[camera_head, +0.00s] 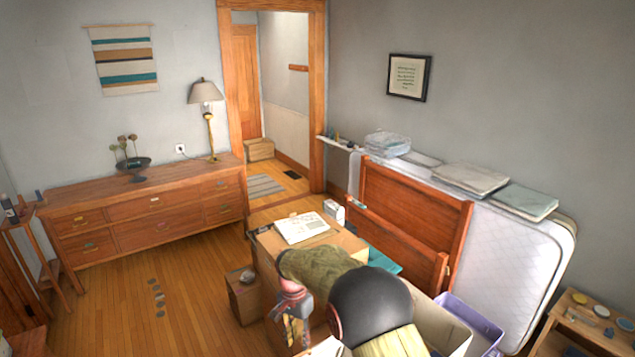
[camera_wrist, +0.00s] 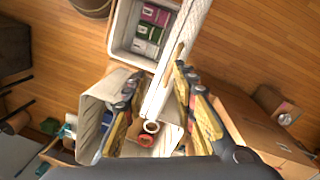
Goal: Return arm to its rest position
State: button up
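My gripper (camera_wrist: 157,72) shows in the wrist view as two yellow fingers with dark joints. The fingers are spread apart, and I see nothing clamped between them. Beyond and between them run a pale quilted strip and open containers; I cannot tell how near they are. In the head view my arm is bent at the bottom centre, with a large dark round joint, over and in front of the cardboard boxes. The arm's end points down at the left of the bend, near the front of a large cardboard box (camera_head: 346,243). The fingers are hard to make out there.
Upright mattresses (camera_head: 505,262) lean along the right wall behind a wooden headboard (camera_head: 412,212). A purple bin (camera_head: 474,318) and a small wooden table (camera_head: 580,322) stand at right. A small box (camera_head: 243,300) is left of the arm. Floor before the dresser (camera_head: 150,218) is mostly clear.

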jog(key=s+d+r+n+t+b, duration=0.1)
jog(key=s+d+r+n+b, duration=0.3)
jog(key=s+d, duration=0.4)
jog(key=s+d+r+n+b, duration=0.4)
jog(key=s+d, duration=0.1)
jog(key=s, duration=0.5)
jog(key=s+d+f+t+b, duration=0.1)
jog(key=s+d+t+b, duration=0.1)
jog(key=s+d+b, duration=0.4)
jog(key=s+d+m+t+b, duration=0.1)
jog(key=s+d+t+b, duration=0.2)
jog(key=s+d+b, duration=0.3)
jog(key=s+b, duration=0.2)
jog(key=s, duration=0.3)
jog(key=shift+f+t, duration=0.3)
jog(key=shift+f, duration=0.1)
jog(key=shift+a, duration=0.15)
